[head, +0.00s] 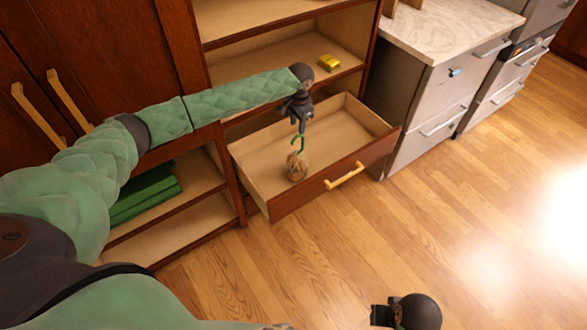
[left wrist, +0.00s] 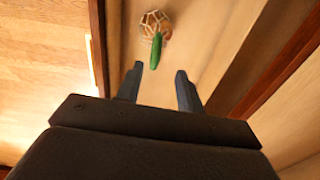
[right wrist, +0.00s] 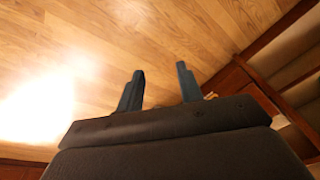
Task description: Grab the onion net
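The onion net (head: 296,168) is a round brown mesh bundle with a green loop handle standing up from it. It is at the open drawer (head: 345,120), near its front left; I cannot tell whether it touches the drawer floor. My left gripper (head: 299,127) is above it, pointing down. In the left wrist view the net (left wrist: 153,22) lies beyond the fingertips. Its green handle (left wrist: 156,50) points toward the gap between the open fingers (left wrist: 158,75), with no visible contact. My right gripper (right wrist: 160,73) is open and empty, over the floor.
The drawer's front has a yellow handle (head: 345,176). A gold block (head: 329,62) sits on the shelf above. Green boxes (head: 146,192) lie on a lower left shelf. A grey counter unit (head: 428,85) stands right of the drawer. The wooden floor (head: 420,225) in front is clear.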

